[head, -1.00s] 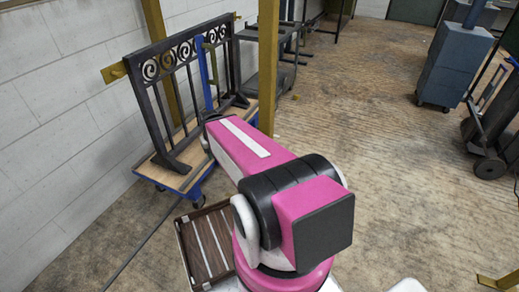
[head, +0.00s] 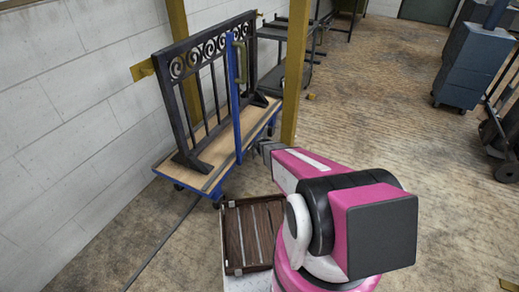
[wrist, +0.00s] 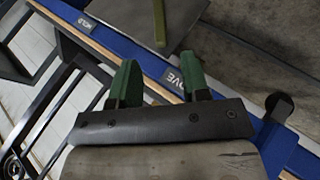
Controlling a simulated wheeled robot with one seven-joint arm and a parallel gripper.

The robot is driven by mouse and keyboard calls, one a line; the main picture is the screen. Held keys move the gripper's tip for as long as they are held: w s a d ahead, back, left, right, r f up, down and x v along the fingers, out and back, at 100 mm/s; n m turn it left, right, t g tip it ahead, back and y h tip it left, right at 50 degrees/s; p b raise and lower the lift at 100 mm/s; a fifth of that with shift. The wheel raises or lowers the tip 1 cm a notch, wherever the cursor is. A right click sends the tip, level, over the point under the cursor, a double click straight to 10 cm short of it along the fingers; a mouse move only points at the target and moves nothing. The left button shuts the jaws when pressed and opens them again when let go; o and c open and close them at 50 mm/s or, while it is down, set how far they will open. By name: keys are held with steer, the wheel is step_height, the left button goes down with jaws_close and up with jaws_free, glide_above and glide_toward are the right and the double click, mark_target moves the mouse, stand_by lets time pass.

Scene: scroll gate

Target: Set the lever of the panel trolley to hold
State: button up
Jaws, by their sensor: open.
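The panel trolley (head: 205,185) stands by the wall, with a wooden deck, blue edges and a black scroll gate (head: 185,105) upright on it. A blue post (head: 236,110) rises at its near side, with an olive-green handle (head: 241,62) near the top. My gripper (head: 266,149) is beside the trolley's right side. In the wrist view my gripper (wrist: 159,72) is open and empty, its green fingers apart. The HOLD label (wrist: 85,22) and MOVE label (wrist: 173,79) lie on the blue part. An olive bar (wrist: 159,22) and a black knob (wrist: 279,105) show; I cannot tell which is the lever.
A yellow post (head: 294,70) stands close behind my gripper. A brown slatted crate (head: 250,235) is below, near my arm. A dark cart (head: 285,75) stands behind the trolley, and a blue-grey cabinet (head: 470,70) at right. Open floor lies between.

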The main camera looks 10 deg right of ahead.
steer(key=x, duration=1)
steer(key=shift+c, duration=0.3)
jaws_close()
